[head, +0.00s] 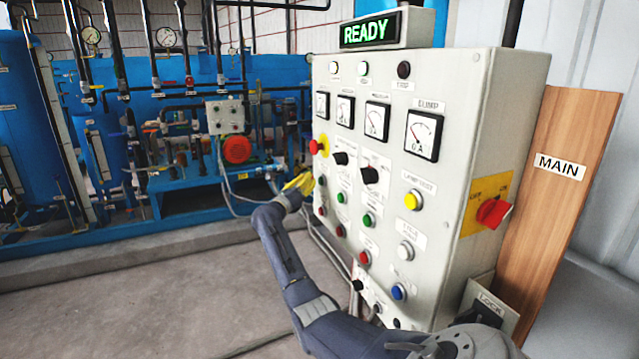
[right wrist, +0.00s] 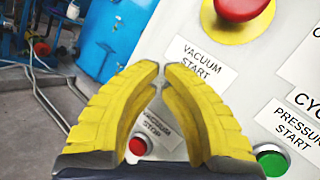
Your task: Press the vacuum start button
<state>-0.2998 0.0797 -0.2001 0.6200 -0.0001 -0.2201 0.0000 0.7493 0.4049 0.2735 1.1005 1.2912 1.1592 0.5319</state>
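The control panel (head: 390,160) is a tall pale box with labelled buttons. My right gripper (head: 302,182) is at its left edge in the head view, and its yellow fingers (right wrist: 162,68) fill the middle of the right wrist view. Its fingertips are almost together with nothing seen between them. They are just below the VACUUM START label (right wrist: 200,62); the button for that label is hidden behind the fingers in the wrist view. The red vacuum stop button (right wrist: 138,147) shows between the fingers lower down. I cannot tell whether the tips touch the panel. My left gripper is not in view.
A red emergency button on yellow (right wrist: 240,8) is above the label. The green pressure start button (right wrist: 272,162) is at lower right. A READY display (head: 370,30) tops the panel. Blue tanks and pipework (head: 150,120) stand behind; the floor (head: 170,300) at left is clear.

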